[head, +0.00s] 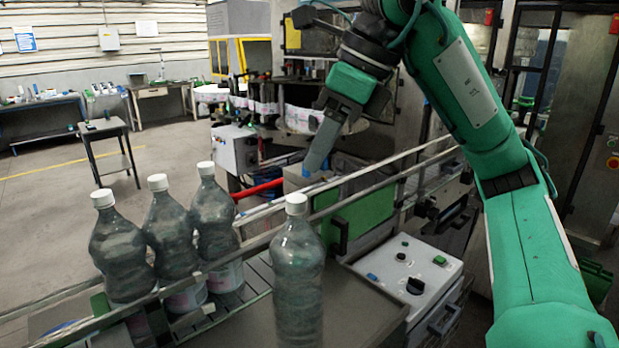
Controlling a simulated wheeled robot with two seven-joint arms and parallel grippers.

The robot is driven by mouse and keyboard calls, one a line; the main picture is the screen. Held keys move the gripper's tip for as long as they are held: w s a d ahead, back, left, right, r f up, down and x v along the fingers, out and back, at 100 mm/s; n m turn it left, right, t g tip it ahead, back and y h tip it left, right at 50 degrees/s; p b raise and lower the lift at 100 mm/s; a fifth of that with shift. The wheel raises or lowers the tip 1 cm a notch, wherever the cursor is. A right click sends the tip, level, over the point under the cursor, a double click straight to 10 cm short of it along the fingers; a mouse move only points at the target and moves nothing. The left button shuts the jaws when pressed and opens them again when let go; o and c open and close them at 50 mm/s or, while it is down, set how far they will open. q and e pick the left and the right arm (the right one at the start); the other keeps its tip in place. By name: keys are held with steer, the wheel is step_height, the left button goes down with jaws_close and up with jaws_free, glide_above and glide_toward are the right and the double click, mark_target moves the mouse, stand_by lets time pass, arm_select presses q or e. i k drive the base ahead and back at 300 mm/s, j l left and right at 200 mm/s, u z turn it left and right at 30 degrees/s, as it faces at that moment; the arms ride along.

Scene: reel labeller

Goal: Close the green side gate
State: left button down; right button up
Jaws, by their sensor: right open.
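A flat green panel (358,216), the only thing here that looks like the green side gate, stands below the conveyor's metal rails at the middle of the head view. The rails and a post partly cover it, and I cannot tell how far open it stands. My right gripper (309,168) hangs from the green arm that comes in from the right. It points down above the rails, up and to the left of the panel, and appears apart from it. It is open, with nothing visible in it. My left gripper is out of view.
Several clear bottles with white caps stand at the front left; one (298,279) is nearer, on the right. A control box (407,276) with knobs sits right of it. A red bar (258,189) lies left of my gripper. Open floor (60,215) spreads at left.

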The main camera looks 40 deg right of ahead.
mark_target(339, 227)
steer(key=k+l, duration=1.6)
steer(key=l, duration=0.25)
